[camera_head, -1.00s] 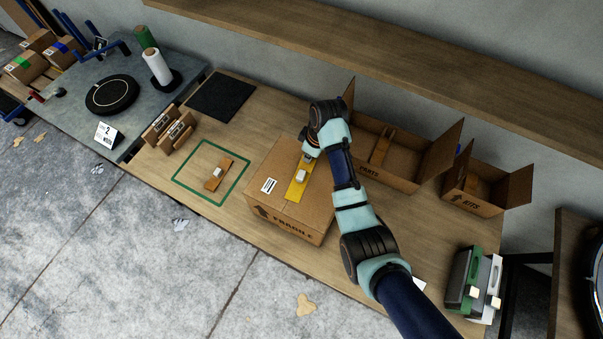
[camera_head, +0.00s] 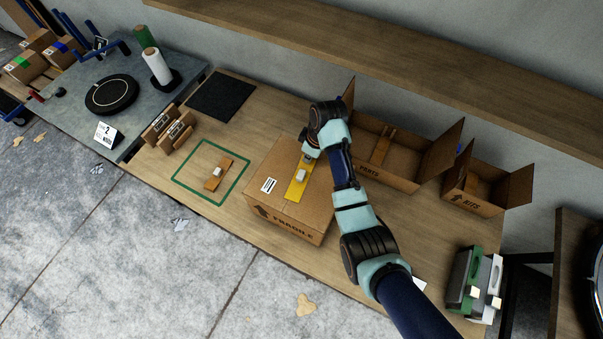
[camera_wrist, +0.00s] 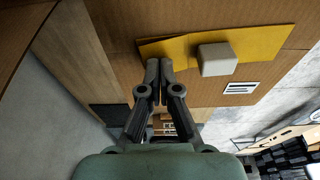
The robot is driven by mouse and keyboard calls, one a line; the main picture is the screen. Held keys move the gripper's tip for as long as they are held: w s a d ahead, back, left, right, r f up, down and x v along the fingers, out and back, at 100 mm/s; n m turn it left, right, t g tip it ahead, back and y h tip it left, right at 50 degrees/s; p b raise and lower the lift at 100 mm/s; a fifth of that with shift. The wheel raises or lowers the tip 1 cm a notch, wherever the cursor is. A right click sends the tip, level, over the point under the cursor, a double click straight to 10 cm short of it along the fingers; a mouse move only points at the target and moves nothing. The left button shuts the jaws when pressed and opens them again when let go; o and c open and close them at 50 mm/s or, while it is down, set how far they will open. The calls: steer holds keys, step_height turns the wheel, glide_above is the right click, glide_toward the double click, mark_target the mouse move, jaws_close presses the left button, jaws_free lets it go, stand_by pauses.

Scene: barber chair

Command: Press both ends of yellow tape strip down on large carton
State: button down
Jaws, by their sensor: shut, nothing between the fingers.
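The large carton (camera_head: 270,190), marked FRAGILE, stands closed on the workbench. A yellow tape strip (camera_head: 292,192) lies across its top, with a pale block (camera_head: 301,175) on the strip's middle. In the wrist view the strip (camera_wrist: 266,42) runs across the carton top and the pale block (camera_wrist: 217,59) sits on it. My gripper (camera_wrist: 159,62) is shut and empty, its fingertips at the strip's end on the far side from the front edge. Whether the tips touch the strip is not clear. In the head view my wrist partly hides that end.
An open PARTS carton (camera_head: 400,155) and an open KITS carton (camera_head: 475,190) stand to the right. A green outlined square (camera_head: 180,181) holds a small brown piece with a white block. A dark mat (camera_head: 222,96) lies at the back left. A shelf (camera_head: 400,55) runs along the wall above.

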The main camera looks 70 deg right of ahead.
steer(key=shift+f, duration=0.75)
stand_by(0.4)
step_height(320, 180, up, 7)
steer(key=p, duration=0.7)
steer(key=shift+r, duration=0.15)
